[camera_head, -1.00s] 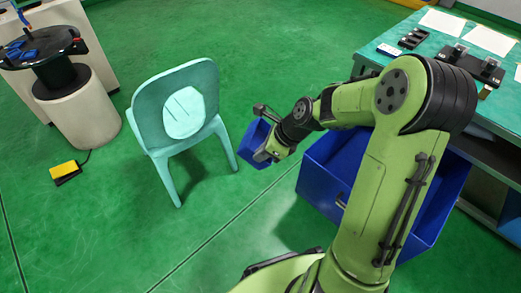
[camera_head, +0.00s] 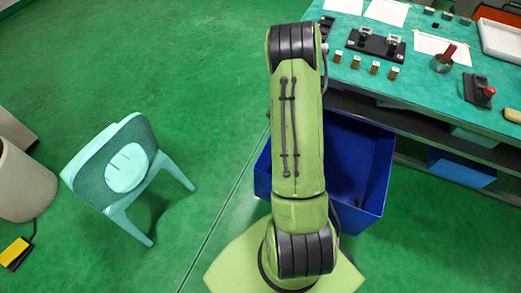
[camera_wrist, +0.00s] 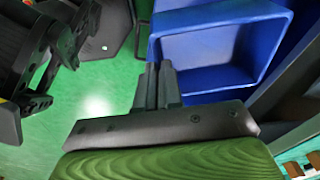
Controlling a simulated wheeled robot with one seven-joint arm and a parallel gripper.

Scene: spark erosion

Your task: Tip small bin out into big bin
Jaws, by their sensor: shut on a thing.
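The big blue bin (camera_head: 368,180) stands on the floor in the head view, against the workbench, partly covered by my arm. Its visible interior looks mostly empty, with a small dark item or mark near the right wall. In the wrist view my gripper (camera_wrist: 158,85) is shut on the wall of the small blue bin (camera_wrist: 222,90). The small bin's open mouth and bare inner faces show there, and I see no contents. In the head view my gripper and the small bin are hidden behind my arm.
A workbench (camera_head: 440,85) with papers, small blocks and fixtures runs along the right, behind the big bin. A turquoise chair (camera_head: 125,175) stands at the left. A yellow pedal (camera_head: 15,253) lies at the lower left. Green floor between chair and bin is clear.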

